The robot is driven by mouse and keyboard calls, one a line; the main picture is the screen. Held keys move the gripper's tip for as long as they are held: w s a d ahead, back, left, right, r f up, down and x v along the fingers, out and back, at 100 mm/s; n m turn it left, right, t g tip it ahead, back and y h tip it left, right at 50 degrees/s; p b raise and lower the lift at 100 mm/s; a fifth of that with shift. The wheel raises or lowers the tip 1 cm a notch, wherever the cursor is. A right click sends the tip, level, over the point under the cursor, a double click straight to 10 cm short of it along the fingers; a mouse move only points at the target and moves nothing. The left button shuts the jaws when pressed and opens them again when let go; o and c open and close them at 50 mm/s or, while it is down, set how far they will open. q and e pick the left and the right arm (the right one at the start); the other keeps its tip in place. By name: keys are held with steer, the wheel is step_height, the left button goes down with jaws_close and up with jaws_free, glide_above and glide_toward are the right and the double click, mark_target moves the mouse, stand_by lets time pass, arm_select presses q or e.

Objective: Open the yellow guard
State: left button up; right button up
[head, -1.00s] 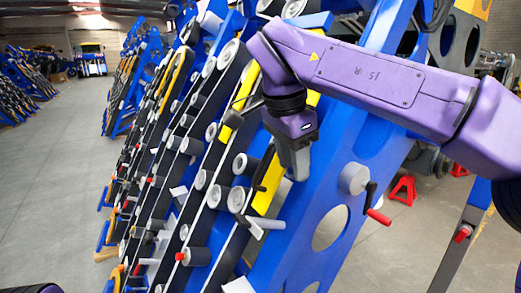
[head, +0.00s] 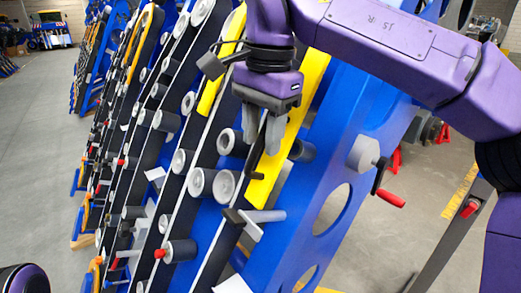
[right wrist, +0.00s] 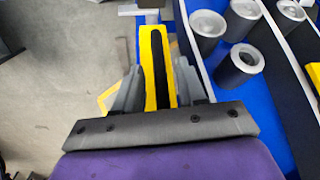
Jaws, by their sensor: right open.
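The yellow guard (head: 309,90) is a long, narrow bar slanting along the edge of the blue chassis in the head view. A dark handle shows near its lower end. My right gripper (head: 263,145) points down over the guard, with its two fingers apart. In the right wrist view, the guard (right wrist: 147,75) stands between the open fingers (right wrist: 157,82), with a dark slot along its middle. I cannot tell whether the fingers touch it. The guard's upper part is hidden behind my right arm. My left gripper is not in view.
A blue chassis plate (head: 345,125) with round holes lies right of the guard. A red-handled crank (head: 390,198) sticks out from it. Grey rollers (head: 226,185) crowd the left side, and a grey T-shaped lever (head: 262,216) sits below. Open floor (head: 40,150) lies at far left.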

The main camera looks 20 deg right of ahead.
steer(key=shift+w+a+f, duration=0.1)
steer(key=shift+w+f, duration=0.05)
steer(key=shift+f, duration=0.65)
steer(key=shift+s, duration=0.2)
steer(key=shift+c, duration=0.3)
steer(key=shift+r, duration=0.1)
jaws_close()
